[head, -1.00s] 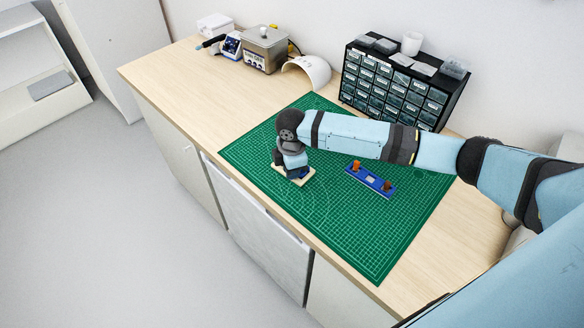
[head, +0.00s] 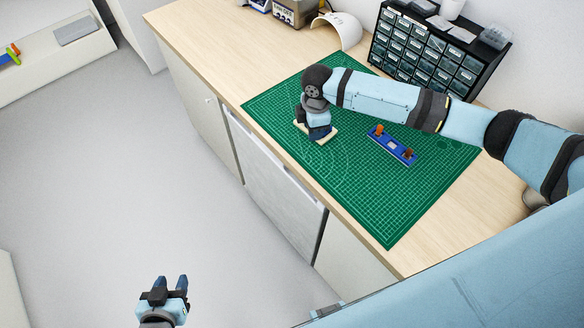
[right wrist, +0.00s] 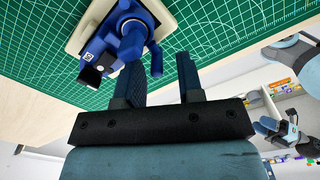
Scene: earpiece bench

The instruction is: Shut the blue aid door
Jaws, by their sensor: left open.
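The blue aid (right wrist: 118,40) stands on a beige base (right wrist: 82,28) on the green mat in the right wrist view. A small blue flap, seemingly its door (right wrist: 156,60), sticks out from its side. My right gripper (right wrist: 160,72) has its two fingers apart, with the flap in the gap between them in the picture; I cannot tell if they touch it. In the head view, my right wrist mostly hides the aid, and the beige base (head: 328,136) shows below. My left gripper (head: 172,283) is open and empty over the floor, away from the bench.
A blue bar with orange and brown pieces (head: 392,146) lies on the green mat (head: 360,205), right of the base. A drawer cabinet (head: 425,50) and a white curved shell (head: 340,30) stand at the back. The mat's front part is clear.

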